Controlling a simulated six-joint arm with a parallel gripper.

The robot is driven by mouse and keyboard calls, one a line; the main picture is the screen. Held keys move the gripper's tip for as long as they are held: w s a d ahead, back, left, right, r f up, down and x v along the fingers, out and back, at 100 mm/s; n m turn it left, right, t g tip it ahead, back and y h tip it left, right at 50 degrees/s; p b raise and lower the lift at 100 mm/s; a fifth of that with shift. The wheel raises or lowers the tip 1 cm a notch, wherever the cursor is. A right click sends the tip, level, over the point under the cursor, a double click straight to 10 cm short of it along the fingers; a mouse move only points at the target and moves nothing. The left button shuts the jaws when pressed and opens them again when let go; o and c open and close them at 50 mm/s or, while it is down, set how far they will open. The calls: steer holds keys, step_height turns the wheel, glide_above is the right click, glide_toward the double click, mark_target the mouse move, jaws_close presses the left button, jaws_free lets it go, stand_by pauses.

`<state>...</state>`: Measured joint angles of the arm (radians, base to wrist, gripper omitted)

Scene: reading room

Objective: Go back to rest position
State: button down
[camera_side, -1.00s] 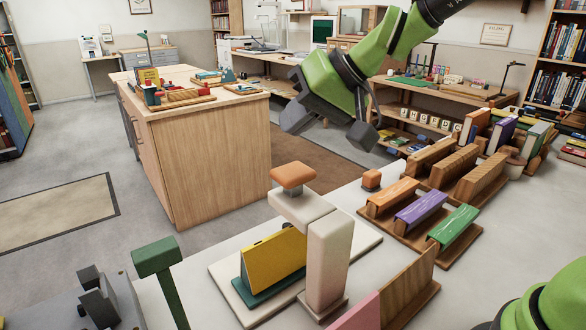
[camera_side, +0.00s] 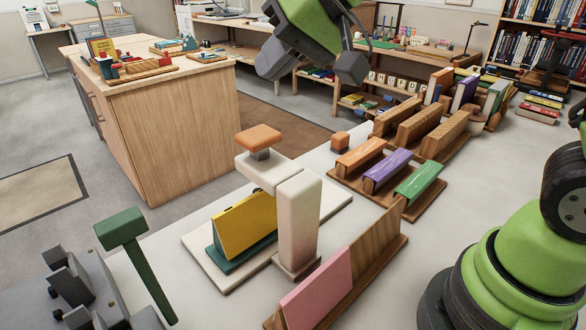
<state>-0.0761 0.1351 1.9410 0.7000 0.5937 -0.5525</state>
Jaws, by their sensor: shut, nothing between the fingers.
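My gripper (camera_side: 312,55) is at the top of the side view, dark grey on a green wrist, in the air above and beyond the workbench. It is shut and empty. It touches nothing on the bench. The upper part of my wrist is cut off by the top edge. Below it stands a white press-like stand (camera_side: 298,220) with an orange cap (camera_side: 259,137). A yellow book (camera_side: 245,225) leans in a teal holder at the stand's base.
Wooden racks hold an orange (camera_side: 359,155), a purple (camera_side: 387,168) and a green (camera_side: 419,181) piece. A pink panel (camera_side: 318,290) stands in a wooden holder in front. A green hammer-shaped post (camera_side: 125,235) is at left. A wooden cabinet (camera_side: 185,140) stands beyond the bench.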

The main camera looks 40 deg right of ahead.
steer(key=s+d+m+h, duration=0.1)
steer(key=s+d, duration=0.2)
steer(key=s, duration=0.7)
steer(key=s+d+m+h, duration=0.1)
steer(key=s+d+h, duration=0.1)
steer(key=s, duration=0.8)
steer(key=shift+d, duration=0.55)
